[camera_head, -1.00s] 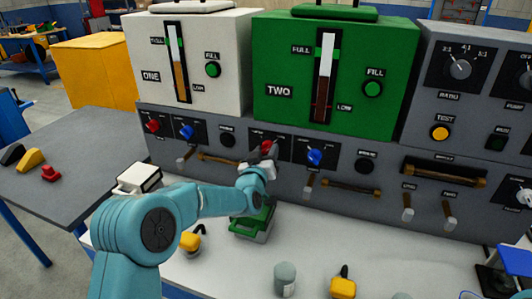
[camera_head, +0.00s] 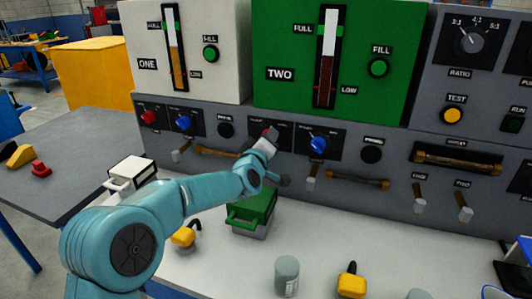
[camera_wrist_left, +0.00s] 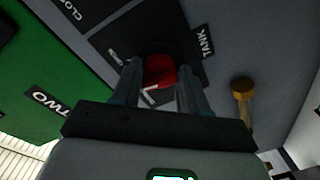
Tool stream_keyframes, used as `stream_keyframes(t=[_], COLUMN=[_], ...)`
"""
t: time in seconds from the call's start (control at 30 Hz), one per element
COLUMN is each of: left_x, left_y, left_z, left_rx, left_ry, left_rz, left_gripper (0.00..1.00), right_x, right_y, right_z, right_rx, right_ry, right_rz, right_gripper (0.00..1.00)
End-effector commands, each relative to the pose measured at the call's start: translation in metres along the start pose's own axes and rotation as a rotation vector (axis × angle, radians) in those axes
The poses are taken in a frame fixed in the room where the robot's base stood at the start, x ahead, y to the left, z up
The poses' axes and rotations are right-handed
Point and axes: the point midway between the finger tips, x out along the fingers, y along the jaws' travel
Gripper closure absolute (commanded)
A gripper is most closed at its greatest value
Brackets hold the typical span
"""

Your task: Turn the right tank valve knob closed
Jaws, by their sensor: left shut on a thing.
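The right tank valve knob is red and sits on the black plate below the green tank marked TWO. In the head view only a sliver of this red knob (camera_head: 265,131) shows behind my gripper. In the left wrist view the red knob (camera_wrist_left: 160,71) lies between the two fingers, with a TANK label beside it. My left gripper (camera_head: 265,143) is at the panel and shut on this knob; its fingers also show in the left wrist view (camera_wrist_left: 159,88). My right gripper is not in view.
A blue knob (camera_head: 318,145) sits just right of the gripped knob. A lever (camera_head: 311,178) and a brown bar handle (camera_head: 357,181) project from the panel below. A green box (camera_head: 252,212), a grey canister (camera_head: 287,276) and yellow-handled items (camera_head: 351,283) stand on the white bench.

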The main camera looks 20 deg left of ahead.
Motion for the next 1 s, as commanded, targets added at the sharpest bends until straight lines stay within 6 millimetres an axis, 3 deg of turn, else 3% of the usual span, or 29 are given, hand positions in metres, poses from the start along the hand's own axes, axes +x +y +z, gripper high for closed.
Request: stream_keyframes(t=[0.03,0.4,1.0], left_x=[0.0,0.0,0.0], left_y=[-0.001,0.002,0.005], left_z=[0.002,-0.001,-0.006], left_rx=[-0.044,-0.394,-0.874], left_ry=[0.002,-0.028,-0.065], left_rz=[0.006,-0.001,-0.012], left_gripper=[0.87,0.87,0.87], right_x=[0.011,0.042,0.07], right_y=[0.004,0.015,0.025], right_z=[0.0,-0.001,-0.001], right_rx=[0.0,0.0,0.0], right_ry=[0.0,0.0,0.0], right_rz=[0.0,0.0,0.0], right_gripper=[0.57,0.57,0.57])
